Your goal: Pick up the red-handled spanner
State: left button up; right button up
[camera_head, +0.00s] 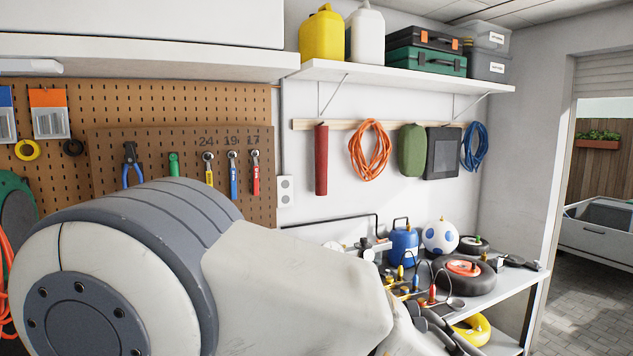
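The red-handled spanner (255,174) hangs upright on the brown tool board (105,185), under the number 17. It is the rightmost of three spanners. A blue-handled spanner (233,176) hangs to its left under 19, and a yellow-handled spanner (208,170) under 24. My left arm fills the lower foreground, below the spanners. Dark parts at its far end, over the bench at lower right, look like my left gripper (445,328); they are partly hidden, and I cannot tell whether it is open. It is well away from the spanners. My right gripper is not in view.
Pliers (131,168) and a green-handled tool (174,164) hang left of the spanners. A socket plate (286,190) is to their right.

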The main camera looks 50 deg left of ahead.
aim_at(256, 168)
jog(key=z, duration=0.05)
jog(key=i, duration=0.85)
jog(key=u, duration=0.45)
jog(key=i, duration=1.1)
jog(key=u, duration=1.6)
jog(key=i, duration=0.85)
jog(key=u, duration=1)
